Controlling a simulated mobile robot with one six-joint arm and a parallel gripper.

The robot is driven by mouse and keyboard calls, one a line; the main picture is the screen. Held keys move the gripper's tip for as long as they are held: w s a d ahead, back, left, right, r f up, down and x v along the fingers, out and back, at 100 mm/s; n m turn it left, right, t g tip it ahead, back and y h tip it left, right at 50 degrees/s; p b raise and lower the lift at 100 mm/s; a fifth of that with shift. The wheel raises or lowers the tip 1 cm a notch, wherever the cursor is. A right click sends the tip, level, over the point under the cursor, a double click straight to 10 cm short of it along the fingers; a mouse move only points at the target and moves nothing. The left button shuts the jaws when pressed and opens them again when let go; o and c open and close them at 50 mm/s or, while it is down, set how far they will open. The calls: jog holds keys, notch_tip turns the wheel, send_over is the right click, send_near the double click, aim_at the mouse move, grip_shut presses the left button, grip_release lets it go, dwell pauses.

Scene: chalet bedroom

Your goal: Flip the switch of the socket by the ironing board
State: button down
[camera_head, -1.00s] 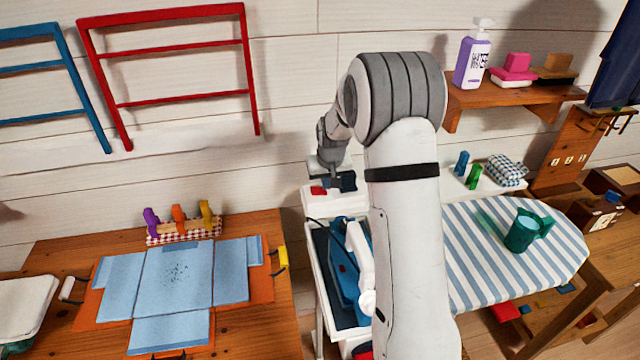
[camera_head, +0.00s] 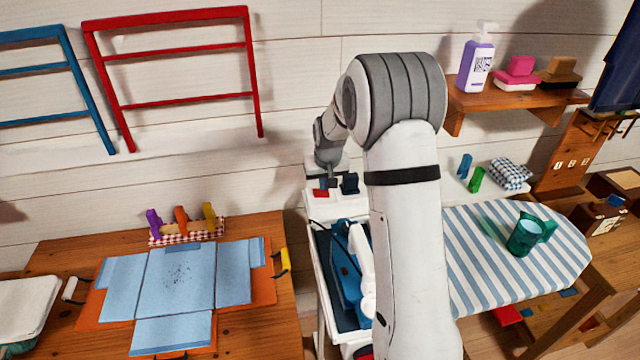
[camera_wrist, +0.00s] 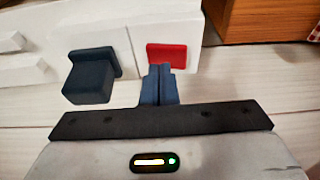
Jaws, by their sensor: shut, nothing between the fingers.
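The socket (camera_head: 335,207) is a white block against the plank wall, left of the ironing board (camera_head: 500,255). It has a red switch (camera_head: 320,193) on its left part and a dark plug (camera_head: 350,184) to the right of it. In the wrist view the red switch (camera_wrist: 178,55) lies just beyond my gripper's (camera_wrist: 159,70) blue-grey fingertips, which overlap its near edge. I cannot tell whether they touch it. The plug (camera_wrist: 90,75) is to the left there. My gripper is shut and empty, pointing down at the socket.
A blue iron (camera_head: 347,270) stands below the socket, partly behind my arm. A shelf (camera_head: 515,105) with a purple bottle is at upper right.

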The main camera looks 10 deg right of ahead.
jog(key=d+v, duration=0.2)
jog(key=v, duration=1.1)
jog(key=shift+w+d+r, duration=0.25)
jog(key=shift+w+d, duration=0.1)
jog(key=shift+d, duration=0.05)
